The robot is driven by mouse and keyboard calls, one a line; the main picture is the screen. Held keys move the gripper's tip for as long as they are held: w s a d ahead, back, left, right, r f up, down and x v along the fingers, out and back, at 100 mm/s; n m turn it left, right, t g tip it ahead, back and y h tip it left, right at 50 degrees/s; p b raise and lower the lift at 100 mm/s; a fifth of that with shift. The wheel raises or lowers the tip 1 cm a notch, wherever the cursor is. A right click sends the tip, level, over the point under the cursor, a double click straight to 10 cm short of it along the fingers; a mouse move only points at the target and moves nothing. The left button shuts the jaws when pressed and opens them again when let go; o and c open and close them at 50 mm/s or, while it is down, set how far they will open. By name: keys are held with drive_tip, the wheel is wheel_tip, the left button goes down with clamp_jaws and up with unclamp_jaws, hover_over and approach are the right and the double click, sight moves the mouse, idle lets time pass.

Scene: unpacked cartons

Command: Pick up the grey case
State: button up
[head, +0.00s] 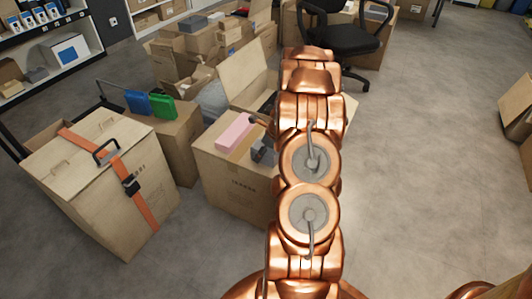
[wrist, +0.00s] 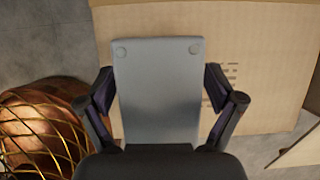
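The grey case (wrist: 157,90) fills the middle of the wrist view, a flat grey slab with two round knobs near its far corners. My gripper (wrist: 160,90) has one dark finger on each side of it, and both pads appear to press on its side edges. In the head view, a grey block that looks like the case (head: 264,152) shows beside my arm, at the carton's right part. My arm hides most of my gripper there. Whether the case touches the carton (wrist: 260,60) behind it cannot be told.
A pink box (head: 235,133) lies on the open carton (head: 235,182). To the left stand a strapped wooden-looking box (head: 90,190) and a carton with blue (head: 138,102) and green (head: 162,106) items. An office chair (head: 345,38) stands behind. The floor at right (head: 430,150) is clear.

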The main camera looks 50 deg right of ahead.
sight(262, 145)
drive_tip(key=c, duration=1.1)
drive_tip(key=shift+d+r+b, duration=0.1)
drive_tip(key=shift+r+b, duration=0.05)
drive_tip(key=shift+b, duration=0.6)
wheel_tip(262, 145, up, 4)
drive_tip(key=shift+p, duration=0.95)
drive_tip(key=s+d+p, duration=0.1)
drive_tip(key=s+d, duration=0.1)
drive_tip(key=s, duration=0.5)
drive_tip(key=s+d+r+p, duration=0.1)
drive_tip(key=s+d, duration=0.1)
drive_tip(key=s, duration=0.6)
drive_tip(key=shift+s+d, duration=0.15)
drive_tip(key=shift+d, duration=0.15)
drive_tip(key=shift+r, duration=0.1)
